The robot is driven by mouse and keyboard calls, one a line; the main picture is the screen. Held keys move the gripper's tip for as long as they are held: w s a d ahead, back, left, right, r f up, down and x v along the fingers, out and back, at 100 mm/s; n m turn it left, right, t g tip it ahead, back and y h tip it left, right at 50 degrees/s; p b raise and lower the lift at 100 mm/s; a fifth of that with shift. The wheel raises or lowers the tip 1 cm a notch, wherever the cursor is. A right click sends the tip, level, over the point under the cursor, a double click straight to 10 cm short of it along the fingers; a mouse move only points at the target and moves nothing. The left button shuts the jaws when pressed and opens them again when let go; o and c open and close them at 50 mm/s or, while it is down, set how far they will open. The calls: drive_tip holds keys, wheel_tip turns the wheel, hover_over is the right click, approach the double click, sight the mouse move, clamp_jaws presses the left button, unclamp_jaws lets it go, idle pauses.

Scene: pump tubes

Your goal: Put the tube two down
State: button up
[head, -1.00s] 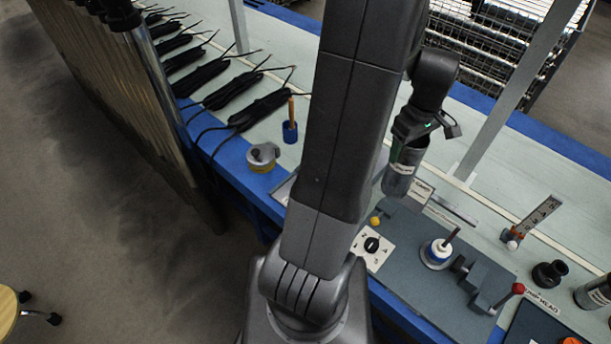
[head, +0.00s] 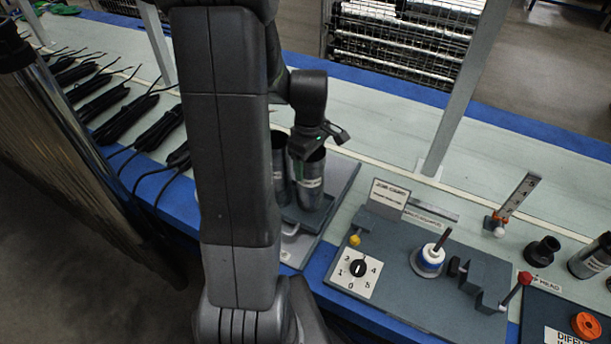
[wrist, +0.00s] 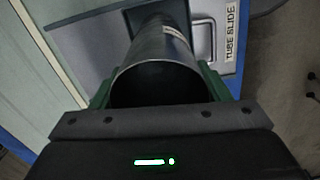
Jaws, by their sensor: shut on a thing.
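A grey metal tube with a pale label band (head: 309,183) is upright in my gripper (head: 309,152), over the dark slide tray (head: 345,172). Whether its lower end touches the tray I cannot tell. In the wrist view the green fingers of my gripper (wrist: 156,88) are on both sides of the open-topped tube (wrist: 158,62). A second grey tube (head: 279,165) stands just left of the held one, partly hidden by my arm. The wrist view shows a "TUBE SLIDE" label (wrist: 232,33) and a metal handle beside the tube.
Right of the tray is a grey fixture plate (head: 395,262) with a numbered dial (head: 358,268), a blue-and-white round part (head: 430,260) and a red-knobbed lever (head: 524,278). An upright post (head: 465,90) rises behind. Black cable bundles (head: 125,118) lie at the left.

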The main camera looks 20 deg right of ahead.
drive_tip(key=shift+f, duration=2.15)
drive_tip(key=shift+f+b, duration=0.15)
drive_tip(key=shift+b, duration=0.2)
drive_tip(key=o, duration=1.2)
wheel_tip(320, 180, up, 12)
drive_tip(key=p, duration=0.1)
drive_tip(key=shift+r, duration=0.25)
